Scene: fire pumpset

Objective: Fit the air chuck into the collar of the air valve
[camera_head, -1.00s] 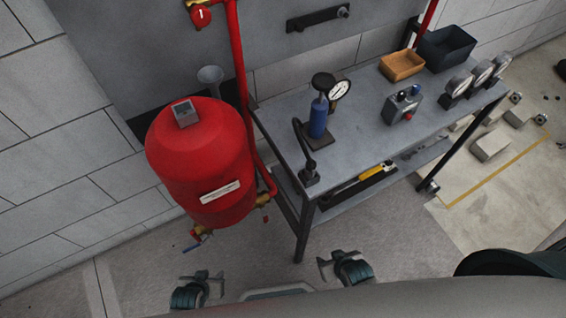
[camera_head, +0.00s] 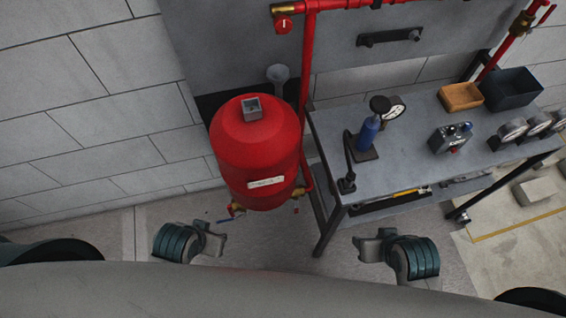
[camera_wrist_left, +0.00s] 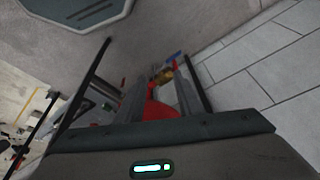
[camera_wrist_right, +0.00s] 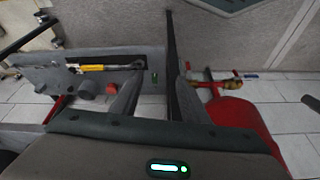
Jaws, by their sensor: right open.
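A red tank (camera_head: 255,155) stands against the wall, with a square grey fitting (camera_head: 252,107) on top; I cannot tell whether this is the air valve's collar. A blue hand pump (camera_head: 368,131) with a gauge (camera_head: 394,108) stands on the bench. A black hose beside it runs down to a small dark fitting (camera_head: 347,185) at the bench's near left corner, possibly the air chuck. My left gripper (camera_head: 213,240) is open and empty, in front of the tank's base. My right gripper (camera_head: 366,246) is open and empty, in front of the bench.
The grey bench (camera_head: 420,165) also holds a control box (camera_head: 450,138), several gauges, a tan bin (camera_head: 461,97) and a dark bin (camera_head: 511,89). Red pipe (camera_head: 305,75) rises beside the tank. Floor is clear between my grippers.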

